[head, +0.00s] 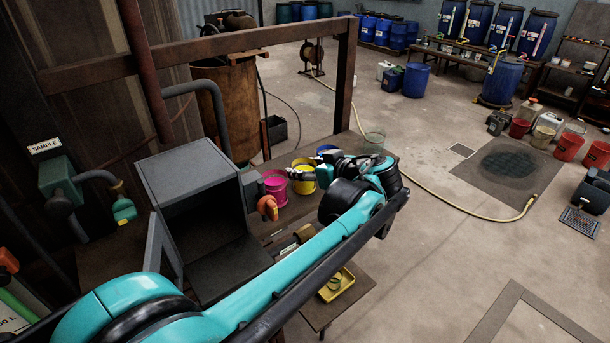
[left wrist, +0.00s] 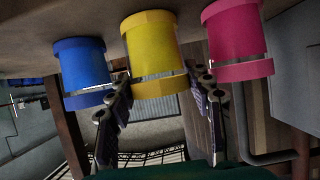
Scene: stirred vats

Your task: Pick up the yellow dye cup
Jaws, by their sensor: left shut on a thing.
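The yellow dye cup (head: 303,187) stands on the brown bench (head: 262,228) between a pink cup (head: 277,192) and a blue cup (head: 326,149). In the left wrist view the picture is upside down, and the yellow cup (left wrist: 155,45) shows in the middle, with the blue cup (left wrist: 82,65) at left and the pink cup (left wrist: 236,38) at right. My left gripper (head: 305,173) is shut on the yellow cup near its rim, one finger on each side. The cup appears upright and at the bench surface. My right gripper is not in view.
A clear container (head: 374,141) stands at the far end of the bench. A grey open-fronted box (head: 192,170) and an orange-handled fitting (head: 267,207) stand to the left. A rusty frame (head: 345,75) rises behind the cups. A yellow tray (head: 345,283) lies lower down.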

